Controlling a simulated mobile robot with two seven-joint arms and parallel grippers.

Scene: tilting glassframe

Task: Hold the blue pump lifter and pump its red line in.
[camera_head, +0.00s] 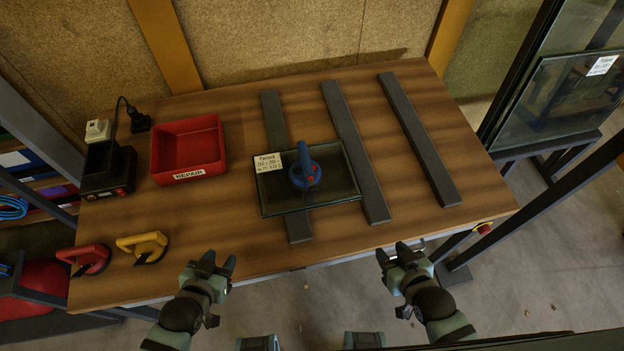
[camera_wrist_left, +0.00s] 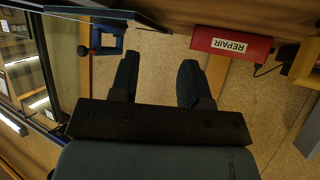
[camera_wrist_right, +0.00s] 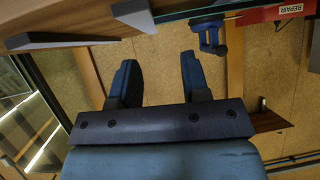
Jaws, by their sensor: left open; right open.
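The blue pump lifter (camera_head: 305,172) stands on a small glass pane (camera_head: 331,184) with a paper label, on the wooden table (camera_head: 236,235). Red parts show on the lifter's near end; how much of the red line shows is too small to tell. The lifter also shows in the left wrist view (camera_wrist_left: 101,38) and the right wrist view (camera_wrist_right: 209,37). My left gripper (camera_head: 217,262) is open and empty at the table's front edge, nearer the viewer and left of the lifter. My right gripper (camera_head: 399,251) is open and empty at the front edge, right of the lifter.
Dark bars (camera_head: 354,150) lie across the table, the left one partly under the pane. A red REPAIR box (camera_head: 188,147), a black charger (camera_head: 108,170), a red lifter (camera_head: 90,258) and a yellow lifter (camera_head: 145,246) are at left. A glass rack (camera_head: 560,95) stands at right.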

